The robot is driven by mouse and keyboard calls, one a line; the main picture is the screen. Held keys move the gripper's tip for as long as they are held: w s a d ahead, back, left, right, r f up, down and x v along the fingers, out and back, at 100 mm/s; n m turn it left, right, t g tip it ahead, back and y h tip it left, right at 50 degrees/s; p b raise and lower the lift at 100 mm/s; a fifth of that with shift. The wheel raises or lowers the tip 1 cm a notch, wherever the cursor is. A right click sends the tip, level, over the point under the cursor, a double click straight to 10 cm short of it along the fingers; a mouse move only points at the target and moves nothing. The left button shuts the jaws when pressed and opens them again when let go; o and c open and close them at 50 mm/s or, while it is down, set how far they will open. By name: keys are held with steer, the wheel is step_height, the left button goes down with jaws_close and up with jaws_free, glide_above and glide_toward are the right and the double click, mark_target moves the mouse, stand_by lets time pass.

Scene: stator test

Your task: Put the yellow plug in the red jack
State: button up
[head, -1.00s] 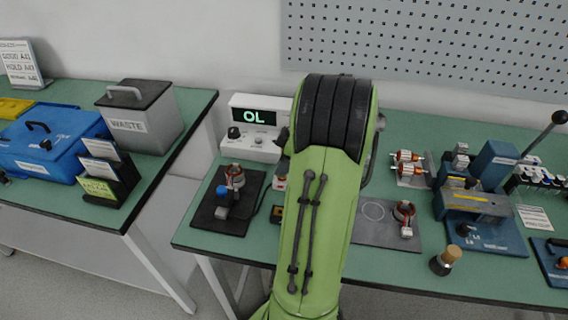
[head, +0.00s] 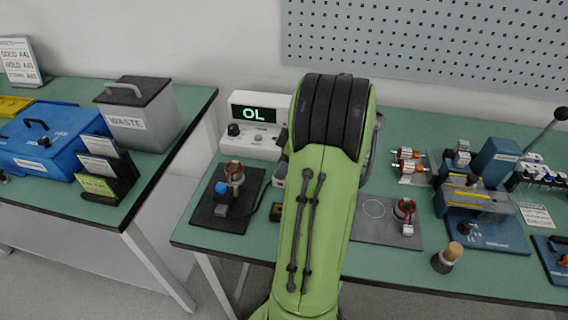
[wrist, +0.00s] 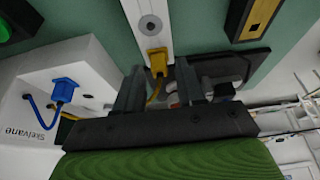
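The yellow plug (wrist: 157,60) shows in the wrist view at the near end of a white block (wrist: 148,25), with a yellow cord trailing back from it. I cannot tell whether it is seated there. My gripper (wrist: 161,68) is open, its dark fingers on either side of the plug with gaps beside it. In the head view my green arm hides my gripper and the yellow plug. I cannot make out the red jack clearly in either view.
A blue plug (wrist: 63,88) with a blue cord is in a white box (wrist: 85,75) at left. A yellow-and-black block (wrist: 255,15) lies at upper right. In the head view, a white meter (head: 256,125) reads OL, and a dark mat (head: 240,215) holds a copper-wound part.

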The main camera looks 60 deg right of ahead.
steer(key=shift+o, duration=0.6)
steer(key=shift+r, duration=0.1)
steer(key=p+v, duration=0.8)
steer(key=v, duration=0.7)
steer(key=shift+s+r, duration=0.2)
steer(key=shift+s, duration=0.05)
